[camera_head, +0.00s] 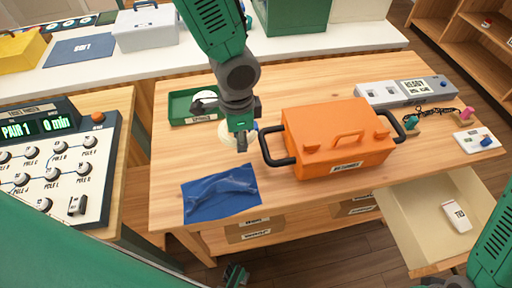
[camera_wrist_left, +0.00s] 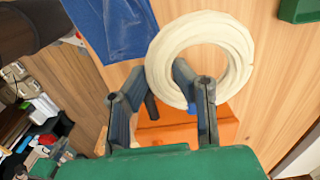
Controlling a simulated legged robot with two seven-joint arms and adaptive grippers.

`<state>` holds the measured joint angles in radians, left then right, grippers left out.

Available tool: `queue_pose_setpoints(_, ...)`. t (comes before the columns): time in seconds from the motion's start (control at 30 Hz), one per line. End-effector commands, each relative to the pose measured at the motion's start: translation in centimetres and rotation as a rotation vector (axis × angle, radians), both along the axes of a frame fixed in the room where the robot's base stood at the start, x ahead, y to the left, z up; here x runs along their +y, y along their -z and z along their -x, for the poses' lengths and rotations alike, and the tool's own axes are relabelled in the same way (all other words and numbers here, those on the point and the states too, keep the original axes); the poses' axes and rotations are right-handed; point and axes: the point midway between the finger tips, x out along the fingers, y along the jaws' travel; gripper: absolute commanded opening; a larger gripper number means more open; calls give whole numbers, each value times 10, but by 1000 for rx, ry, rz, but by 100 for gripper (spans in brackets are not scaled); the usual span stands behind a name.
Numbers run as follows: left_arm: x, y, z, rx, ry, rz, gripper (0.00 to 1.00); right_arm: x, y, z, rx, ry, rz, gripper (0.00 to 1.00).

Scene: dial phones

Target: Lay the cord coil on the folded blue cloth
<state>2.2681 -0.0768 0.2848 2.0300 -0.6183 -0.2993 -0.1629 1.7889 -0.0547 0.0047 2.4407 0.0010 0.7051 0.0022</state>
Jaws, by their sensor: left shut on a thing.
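The cord coil (camera_wrist_left: 236,50) is a thick cream ring in the left wrist view. In the head view, it (camera_head: 224,135) is partly hidden behind my left gripper (camera_head: 241,145). The fingers of the left gripper (camera_wrist_left: 160,80) straddle one side of the ring and are shut on it. The folded blue cloth (camera_head: 205,199) lies flat near the front left edge of the wooden table, just in front of the gripper. A corner of it (camera_wrist_left: 110,25) shows in the left wrist view. A dark green and black part at the bottom of the head view may be my right gripper (camera_head: 236,276).
An orange toolbox (camera_head: 337,120) with black side handles stands right beside the left gripper. A green tray (camera_head: 180,108) with a round item lies behind left. A grey device (camera_head: 380,94) is at the back right. A drawer (camera_head: 415,220) is open at front right.

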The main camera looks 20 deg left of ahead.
Motion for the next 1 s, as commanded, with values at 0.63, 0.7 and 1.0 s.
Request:
queue_pose_setpoints(0.63, -3, 90, -24, -4, -5, 5, 0, 0, -1, 0, 0, 0, 0, 0)
queue_pose_setpoints(0.7, -4, 91, -35, -3, -6, 4, 0, 0, -3, 0, 0, 0, 0, 0)
queue_pose_setpoints(1.0, -4, 103, -40, -3, -2, 1, 0, 0, -5, 0, -1, 0, 0, 0)
